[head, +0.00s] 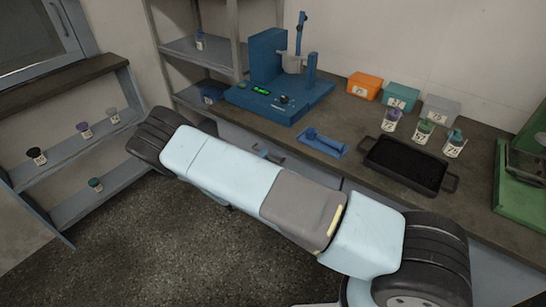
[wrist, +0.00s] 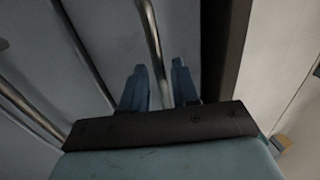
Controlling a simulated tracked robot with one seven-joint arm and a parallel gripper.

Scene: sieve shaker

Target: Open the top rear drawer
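The wrist view shows grey drawer fronts (wrist: 100,25) with long metal bar handles. The bar handle (wrist: 152,45) nearest the dark counter edge runs between the two blue fingers of my gripper (wrist: 159,68). The fingers stand apart, one on each side of this bar, with gaps visible. I cannot tell how deep the bar sits between them. All drawers seen look closed. In the head view, a drawer handle (head: 268,153) shows below the counter, just beyond my arm. My arm hides most of the drawer fronts and my gripper there.
The dark counter edge (wrist: 225,50) runs close to the right finger. On the counter (head: 345,143) stand a blue sieve shaker (head: 268,55), a black tray (head: 405,165), boxes and jars. Open shelves (head: 105,135) with jars stand at the left. Dark floor (head: 190,240) is clear.

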